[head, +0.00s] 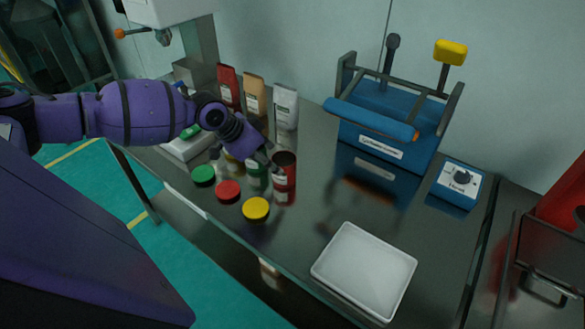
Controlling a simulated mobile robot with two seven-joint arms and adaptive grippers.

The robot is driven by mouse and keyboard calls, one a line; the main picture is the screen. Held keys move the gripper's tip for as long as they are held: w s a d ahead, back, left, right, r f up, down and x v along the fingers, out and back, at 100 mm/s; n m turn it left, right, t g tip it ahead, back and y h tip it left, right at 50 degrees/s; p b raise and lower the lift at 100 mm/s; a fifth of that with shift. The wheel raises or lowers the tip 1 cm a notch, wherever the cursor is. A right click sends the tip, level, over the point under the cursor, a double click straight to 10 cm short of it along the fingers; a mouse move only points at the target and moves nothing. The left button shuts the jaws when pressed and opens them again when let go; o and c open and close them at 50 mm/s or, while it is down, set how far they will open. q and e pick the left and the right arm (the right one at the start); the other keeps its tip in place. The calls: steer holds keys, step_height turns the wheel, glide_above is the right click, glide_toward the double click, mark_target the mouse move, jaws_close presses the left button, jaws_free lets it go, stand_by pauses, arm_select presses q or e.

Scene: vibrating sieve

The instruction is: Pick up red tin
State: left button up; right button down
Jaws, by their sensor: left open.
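The red tin (284,173) stands upright on the dark shiny table, right of a green tin (255,176); its top shows a dark opening. My left gripper (264,158) comes in from the left, just left of the red tin's upper part and above the green tin. Its fingers are small and dark here; it is open and holds nothing that I can see. I cannot tell whether a finger touches the red tin. Another tin is mostly hidden under the gripper. My right gripper is not in view.
Green (203,175), red (228,191) and yellow (256,209) lids lie in front of the tins. Red, tan and white bags (285,107) stand behind. A white tray (364,268) lies front right. A blue sieve machine (384,138) and control box (457,185) stand back right.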

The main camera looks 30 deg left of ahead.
arm_select(q)
steer(key=x, duration=0.7)
steer(key=shift+d, duration=0.15)
steer(key=c, duration=0.9)
